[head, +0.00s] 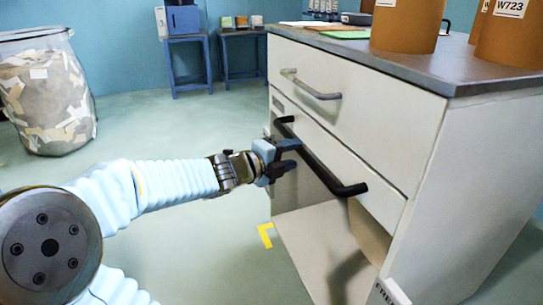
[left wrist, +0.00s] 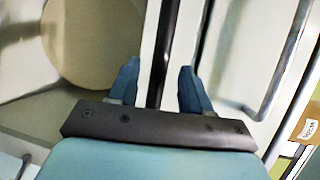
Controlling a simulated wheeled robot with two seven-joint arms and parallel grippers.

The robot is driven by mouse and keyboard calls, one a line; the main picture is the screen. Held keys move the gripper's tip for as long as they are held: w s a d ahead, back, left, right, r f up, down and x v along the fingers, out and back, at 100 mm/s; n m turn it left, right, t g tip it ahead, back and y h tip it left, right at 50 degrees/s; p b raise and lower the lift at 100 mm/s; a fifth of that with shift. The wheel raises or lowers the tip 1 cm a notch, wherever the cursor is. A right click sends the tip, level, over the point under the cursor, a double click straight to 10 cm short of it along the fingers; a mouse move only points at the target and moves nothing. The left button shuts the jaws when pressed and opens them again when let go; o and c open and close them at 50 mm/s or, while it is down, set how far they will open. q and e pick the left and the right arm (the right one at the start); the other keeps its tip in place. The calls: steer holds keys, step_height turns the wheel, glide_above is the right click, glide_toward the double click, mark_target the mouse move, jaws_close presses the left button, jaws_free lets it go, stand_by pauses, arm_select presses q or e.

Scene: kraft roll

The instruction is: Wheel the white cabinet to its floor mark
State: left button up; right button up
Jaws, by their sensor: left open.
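The white cabinet (head: 345,120) stands at the right with a grey top. A black bar handle (head: 330,173) runs along its front, below a drawer with a grey handle (head: 312,87). My left gripper (head: 284,158) is at the far part of the black handle. In the left wrist view, its open blue fingers (left wrist: 158,75) lie on either side of the black bar (left wrist: 168,35); contact cannot be told. A yellow corner mark (head: 265,235) is on the floor by the cabinet's lower front. My right gripper is out of view.
Brown rolls (head: 405,25) and a green item (head: 345,34) stand or lie on the cabinet top. A round tan thing (left wrist: 95,40) shows in the left wrist view. A clear bin of paper scraps (head: 48,95) and blue stands (head: 190,60) are farther back. Floor between is clear.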

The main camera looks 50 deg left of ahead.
arm_select(q)
steer(key=s+r+p, duration=0.1)
steer(key=s, duration=0.6)
steer(key=shift+s+r+p, duration=0.15)
steer(key=shift+s+p, duration=0.05)
steer(key=shift+p, duration=0.1)
